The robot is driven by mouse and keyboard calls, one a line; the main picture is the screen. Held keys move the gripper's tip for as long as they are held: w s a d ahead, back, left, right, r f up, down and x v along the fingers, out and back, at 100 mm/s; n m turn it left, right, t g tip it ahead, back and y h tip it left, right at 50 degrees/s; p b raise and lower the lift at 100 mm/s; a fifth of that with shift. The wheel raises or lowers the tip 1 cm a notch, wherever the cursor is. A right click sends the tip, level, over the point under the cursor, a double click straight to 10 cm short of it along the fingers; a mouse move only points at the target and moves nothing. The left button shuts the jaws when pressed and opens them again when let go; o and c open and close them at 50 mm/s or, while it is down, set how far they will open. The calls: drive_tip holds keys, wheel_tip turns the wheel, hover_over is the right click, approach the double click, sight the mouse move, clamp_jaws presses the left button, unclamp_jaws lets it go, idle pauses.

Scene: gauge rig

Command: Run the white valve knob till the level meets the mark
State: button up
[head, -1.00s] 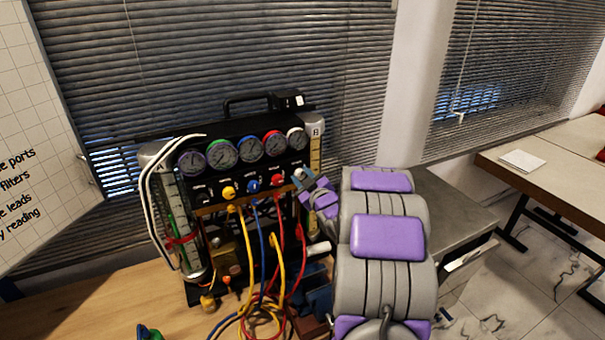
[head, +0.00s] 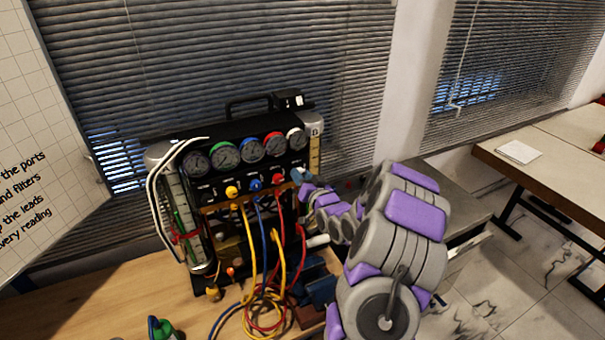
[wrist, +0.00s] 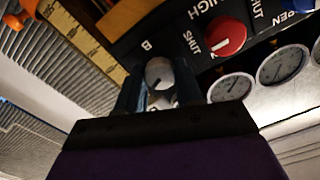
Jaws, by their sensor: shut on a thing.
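My gripper (wrist: 158,95) is shut on the white valve knob (wrist: 160,73) in the wrist view, with a dark finger on each side. The knob has a dark pointer line and sits beside a "B" label. In the head view my gripper (head: 302,176) is at the right end of the knob row and hides the knob. The B column (head: 315,155) with its yellow scale stands at the rig's right; its lower part is behind my arm. The scale also shows in the wrist view (wrist: 84,38). I cannot make out the level or its mark there.
The red knob (wrist: 226,38) is close beside my gripper. Blue (head: 254,185) and yellow (head: 231,191) knobs sit further left. Column A (head: 183,215) has a red band. Loose hoses (head: 265,300) hang in front onto the wooden bench (head: 110,300).

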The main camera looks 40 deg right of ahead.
drive_tip(key=shift+f+m+p, duration=0.1)
drive_tip(key=shift+m+p, duration=0.3)
drive_tip(key=shift+m, duration=1.6)
drive_tip(key=o, duration=0.7)
drive_tip(key=shift+o, duration=0.8)
drive_tip(key=shift+w+d, duration=0.1)
drive_tip(key=shift+w, duration=0.1)
drive_tip(key=shift+o, duration=0.9)
drive_tip(key=shift+d, duration=0.1)
drive_tip(key=shift+s, duration=0.1)
